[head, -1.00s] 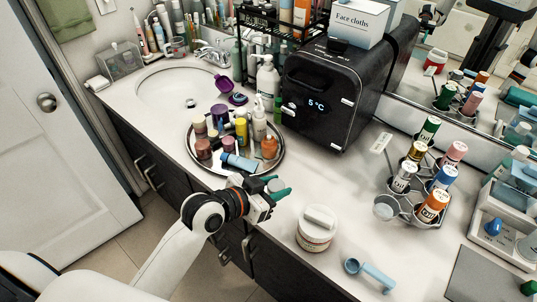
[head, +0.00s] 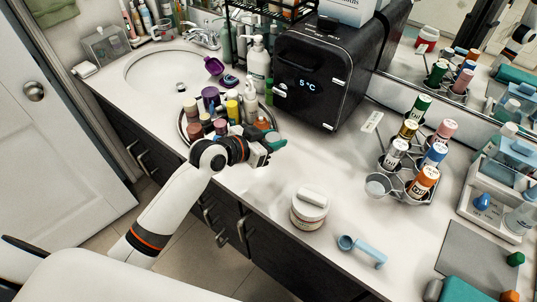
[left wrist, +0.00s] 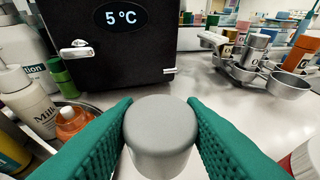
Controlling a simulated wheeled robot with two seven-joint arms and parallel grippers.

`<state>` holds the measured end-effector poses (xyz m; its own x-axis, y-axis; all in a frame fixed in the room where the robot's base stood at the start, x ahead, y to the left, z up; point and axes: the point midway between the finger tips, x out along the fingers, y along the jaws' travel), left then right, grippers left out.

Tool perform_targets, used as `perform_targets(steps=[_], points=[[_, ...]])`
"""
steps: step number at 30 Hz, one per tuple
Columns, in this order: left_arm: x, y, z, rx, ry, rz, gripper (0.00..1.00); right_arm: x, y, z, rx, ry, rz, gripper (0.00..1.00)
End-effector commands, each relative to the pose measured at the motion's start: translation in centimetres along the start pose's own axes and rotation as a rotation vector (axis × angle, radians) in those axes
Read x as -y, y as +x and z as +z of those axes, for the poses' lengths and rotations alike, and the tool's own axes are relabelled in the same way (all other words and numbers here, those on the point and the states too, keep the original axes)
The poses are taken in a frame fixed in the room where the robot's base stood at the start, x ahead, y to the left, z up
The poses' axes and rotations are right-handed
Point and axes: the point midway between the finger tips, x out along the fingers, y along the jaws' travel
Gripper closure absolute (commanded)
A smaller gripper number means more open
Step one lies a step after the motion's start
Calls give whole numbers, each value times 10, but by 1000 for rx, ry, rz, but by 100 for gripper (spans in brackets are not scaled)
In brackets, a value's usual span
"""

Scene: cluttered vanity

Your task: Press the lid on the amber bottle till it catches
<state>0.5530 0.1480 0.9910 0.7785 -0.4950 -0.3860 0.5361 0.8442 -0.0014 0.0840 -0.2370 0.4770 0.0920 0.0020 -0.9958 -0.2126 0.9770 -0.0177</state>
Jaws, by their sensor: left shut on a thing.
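My left gripper (head: 270,143) is at the right front of the round tray in the head view. In the left wrist view its green fingers (left wrist: 160,128) are shut on a round, grey-topped piece (left wrist: 160,115), which looks like a lid. Its underside is hidden. The orange-amber bottle (head: 262,124) stands at the tray's right side, just behind the gripper and partly covered by it. The left wrist view shows the bottle (left wrist: 72,126) to the left of the fingers, with a small pale top. The held piece is apart from it. My right gripper is not in view.
The tray (head: 184,133) is crowded with bottles and jars. A black mini fridge (head: 320,85) stands behind. The counter before the fridge is clear.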

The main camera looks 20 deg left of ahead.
Motion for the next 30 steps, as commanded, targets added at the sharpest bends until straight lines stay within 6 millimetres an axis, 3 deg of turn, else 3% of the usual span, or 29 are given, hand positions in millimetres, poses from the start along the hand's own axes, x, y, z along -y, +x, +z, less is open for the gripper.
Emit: perform_targets(steps=[1, 6, 12, 20, 30], points=[[-20, 9, 12, -1, 5, 10, 84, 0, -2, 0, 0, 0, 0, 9], [-76, 29, 39, -2, -11, 46, 84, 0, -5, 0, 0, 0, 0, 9], [-113, 35, 57, 2, -27, 77, 84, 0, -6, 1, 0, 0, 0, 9], [-118, 38, 54, 4, -33, 82, 84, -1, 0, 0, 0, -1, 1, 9], [-118, 50, 25, 3, -33, 82, 84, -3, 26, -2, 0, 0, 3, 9]])
